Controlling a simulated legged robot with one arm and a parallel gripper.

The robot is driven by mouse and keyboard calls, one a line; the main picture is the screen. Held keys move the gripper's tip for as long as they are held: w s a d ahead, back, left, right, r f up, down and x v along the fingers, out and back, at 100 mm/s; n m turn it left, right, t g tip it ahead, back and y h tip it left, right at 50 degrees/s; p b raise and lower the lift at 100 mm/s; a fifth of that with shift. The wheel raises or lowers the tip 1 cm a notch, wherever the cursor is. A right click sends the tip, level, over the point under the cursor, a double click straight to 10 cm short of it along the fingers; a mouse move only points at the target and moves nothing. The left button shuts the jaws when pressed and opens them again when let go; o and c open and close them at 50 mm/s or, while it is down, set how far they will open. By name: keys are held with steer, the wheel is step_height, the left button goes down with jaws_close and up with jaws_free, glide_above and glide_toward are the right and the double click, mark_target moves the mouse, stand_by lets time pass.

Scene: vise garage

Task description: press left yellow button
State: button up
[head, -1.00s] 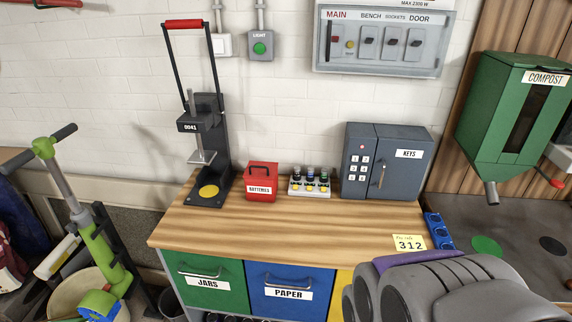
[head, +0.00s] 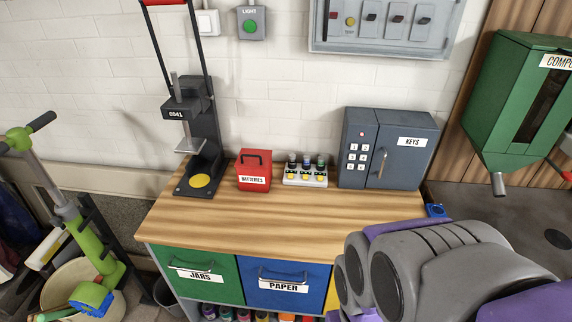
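A small white rack (head: 304,183) stands on the wooden bench top, holding several small dark bottles along its back. A row of yellow buttons runs along its front. The left yellow button (head: 291,177) is at the left end of that row, in front of the left bottle. It is small here, and I cannot tell whether it is pressed in. My arm's grey and purple links fill the lower right of the view, in front of the bench. My gripper is not in view, and nothing of mine is seen touching the rack.
A black press (head: 201,130) stands at the bench's left. The wooden bench top (head: 262,220) is clear in front of the rack.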

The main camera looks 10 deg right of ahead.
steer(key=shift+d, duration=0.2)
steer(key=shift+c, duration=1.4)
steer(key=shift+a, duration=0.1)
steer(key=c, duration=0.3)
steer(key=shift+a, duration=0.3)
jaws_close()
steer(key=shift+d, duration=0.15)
